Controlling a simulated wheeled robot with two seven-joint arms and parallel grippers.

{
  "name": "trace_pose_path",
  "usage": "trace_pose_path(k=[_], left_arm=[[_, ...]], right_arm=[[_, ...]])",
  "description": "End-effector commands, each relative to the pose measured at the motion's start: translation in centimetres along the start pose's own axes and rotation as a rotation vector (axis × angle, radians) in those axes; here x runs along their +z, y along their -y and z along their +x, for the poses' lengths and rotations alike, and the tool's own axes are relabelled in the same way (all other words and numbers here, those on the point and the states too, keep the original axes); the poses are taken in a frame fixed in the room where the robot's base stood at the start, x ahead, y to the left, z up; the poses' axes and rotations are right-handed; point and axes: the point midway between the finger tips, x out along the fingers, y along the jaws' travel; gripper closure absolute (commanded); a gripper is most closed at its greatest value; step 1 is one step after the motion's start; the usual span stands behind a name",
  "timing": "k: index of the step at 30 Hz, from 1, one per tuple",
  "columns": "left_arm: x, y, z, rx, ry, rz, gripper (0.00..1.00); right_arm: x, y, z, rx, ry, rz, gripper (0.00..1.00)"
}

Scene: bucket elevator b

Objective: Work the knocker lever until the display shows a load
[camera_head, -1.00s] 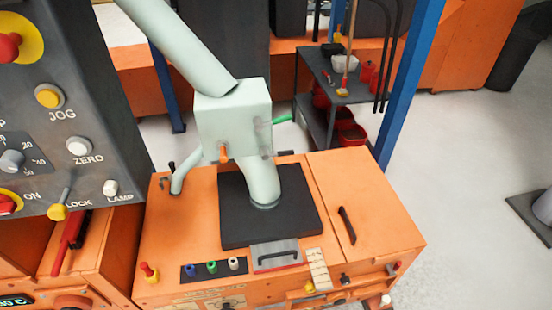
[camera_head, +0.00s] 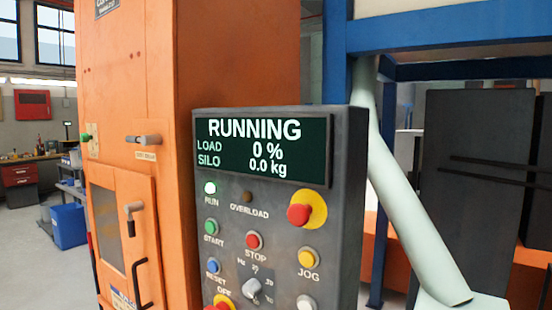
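The display (camera_head: 315,150) on the dark grey control panel (camera_head: 345,215) reads RUNNING, LOAD 0 %, SILO 0.0 kg. I cannot identify the knocker lever in the current view. The pale chute pipe (camera_head: 405,200) slopes down to the right behind the panel, and only the top of the housing at its lower end shows at the bottom edge. Neither of my grippers is in view.
The tall orange casing (camera_head: 125,70) stands left of the panel, with a hatch and a dark handle (camera_head: 143,285). A red emergency button (camera_head: 299,214) juts from the panel. A blue frame post and dark cabinets (camera_head: 475,190) stand at right. A blue bin (camera_head: 68,226) sits far left.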

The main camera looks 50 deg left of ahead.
Motion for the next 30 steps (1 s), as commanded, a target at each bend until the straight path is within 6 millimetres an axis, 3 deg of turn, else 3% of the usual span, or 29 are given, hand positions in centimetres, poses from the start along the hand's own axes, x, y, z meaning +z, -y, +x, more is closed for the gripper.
trace_pose_path(k=[16, 24, 30], left_arm=[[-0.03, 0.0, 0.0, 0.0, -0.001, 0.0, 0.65], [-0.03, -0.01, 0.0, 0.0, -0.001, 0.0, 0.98], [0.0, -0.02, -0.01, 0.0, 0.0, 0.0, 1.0]], right_arm=[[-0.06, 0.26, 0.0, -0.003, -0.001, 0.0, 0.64], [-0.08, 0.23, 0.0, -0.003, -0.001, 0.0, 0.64], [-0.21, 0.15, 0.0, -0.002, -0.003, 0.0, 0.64]])
